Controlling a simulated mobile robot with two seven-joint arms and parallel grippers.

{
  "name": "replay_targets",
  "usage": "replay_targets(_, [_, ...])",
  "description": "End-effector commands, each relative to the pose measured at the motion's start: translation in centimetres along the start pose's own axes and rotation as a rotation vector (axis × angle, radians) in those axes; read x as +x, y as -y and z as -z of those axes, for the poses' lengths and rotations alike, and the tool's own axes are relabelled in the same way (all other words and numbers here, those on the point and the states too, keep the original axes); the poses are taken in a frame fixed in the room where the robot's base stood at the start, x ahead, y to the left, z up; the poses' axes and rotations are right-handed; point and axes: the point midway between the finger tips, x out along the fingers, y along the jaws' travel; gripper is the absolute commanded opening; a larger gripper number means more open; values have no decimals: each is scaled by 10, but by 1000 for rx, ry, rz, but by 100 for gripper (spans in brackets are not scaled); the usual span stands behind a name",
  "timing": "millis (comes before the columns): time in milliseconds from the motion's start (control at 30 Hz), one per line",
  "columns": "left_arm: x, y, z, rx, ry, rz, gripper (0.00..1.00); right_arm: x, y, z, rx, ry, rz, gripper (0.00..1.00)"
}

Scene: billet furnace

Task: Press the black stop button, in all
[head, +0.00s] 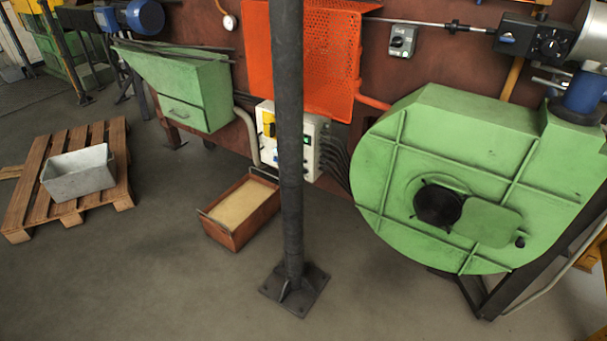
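A white control box (320,129) is mounted low on the brown furnace wall, near the middle of the head view. A dark upright post stands in front of it and hides its middle. A green button (307,140) shows on its face right of the post, with small dark spots near it. A yellow part (268,118) shows on its left side. I cannot tell which control is the black stop button; it may be hidden or too small. Neither of my grippers is in view.
The dark post (290,170) stands on a floor plate before the box. A rust-brown bin (222,237) sits on the floor left of it. A large green blower housing (470,130) fills the right. A pallet (40,190) with a grey tub (78,178) lies left. The front floor is clear.

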Motion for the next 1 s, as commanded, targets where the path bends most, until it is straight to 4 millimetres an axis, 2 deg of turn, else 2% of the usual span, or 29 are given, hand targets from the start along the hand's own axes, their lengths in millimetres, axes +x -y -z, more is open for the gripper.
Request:
replay_targets(867, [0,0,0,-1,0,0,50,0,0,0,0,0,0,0])
replay_targets(1000, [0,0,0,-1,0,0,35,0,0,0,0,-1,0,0])
